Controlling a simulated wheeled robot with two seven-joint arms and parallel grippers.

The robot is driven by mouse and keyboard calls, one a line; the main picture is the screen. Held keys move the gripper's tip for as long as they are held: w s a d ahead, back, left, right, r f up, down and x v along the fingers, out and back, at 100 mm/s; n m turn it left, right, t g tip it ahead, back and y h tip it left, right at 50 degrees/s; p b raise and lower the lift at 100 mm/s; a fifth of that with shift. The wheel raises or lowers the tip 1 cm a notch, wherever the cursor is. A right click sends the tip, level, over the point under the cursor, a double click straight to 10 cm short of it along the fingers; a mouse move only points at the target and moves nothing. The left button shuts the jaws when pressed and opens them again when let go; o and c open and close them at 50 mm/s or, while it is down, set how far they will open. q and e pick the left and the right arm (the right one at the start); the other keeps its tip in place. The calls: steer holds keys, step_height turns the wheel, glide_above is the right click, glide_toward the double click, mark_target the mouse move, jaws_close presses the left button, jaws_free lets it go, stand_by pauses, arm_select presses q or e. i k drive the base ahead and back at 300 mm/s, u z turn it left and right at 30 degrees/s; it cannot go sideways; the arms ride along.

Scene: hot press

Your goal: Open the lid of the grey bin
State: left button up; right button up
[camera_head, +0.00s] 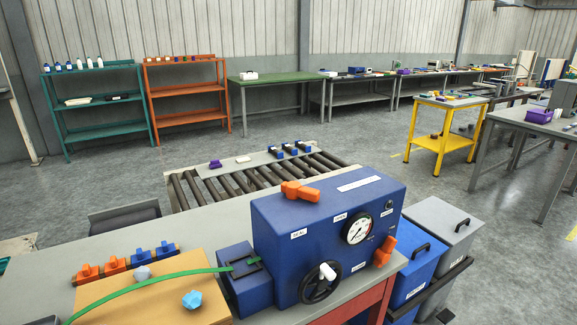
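The grey bin (459,256) stands at the right, beyond the right end of the bench. Its lid (442,216) lies flat and closed on top, with a black handle (463,225) near its right edge. A blue bin (409,287) with its own closed lid and black handle stands beside it, nearer to me and to the left. The lower part of the grey bin is partly hidden by the blue bin and a dark bar. Neither of my grippers shows in the head view.
A big blue machine (285,242) with a gauge (357,229) and handwheel (321,284) stands on the bench (211,222), left of the bins. A dark bar (441,283) runs in front of the bins. Open floor (500,232) lies to their right. A roller conveyor (230,187) stands behind the bench.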

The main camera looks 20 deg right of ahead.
mark_target(448, 222)
steer(key=z, duration=2.9)
steer(key=k, duration=1.3)
steer(key=z, duration=0.9)
steer(key=i, duration=1.35)
steer(key=u, duration=0.35)
steer(key=i, duration=2.05)
steer(key=u, duration=0.95)
steer(key=i, duration=1.65)
steer(key=u, duration=2)
steer(key=i, duration=0.9)
steer(key=u, duration=0.6)
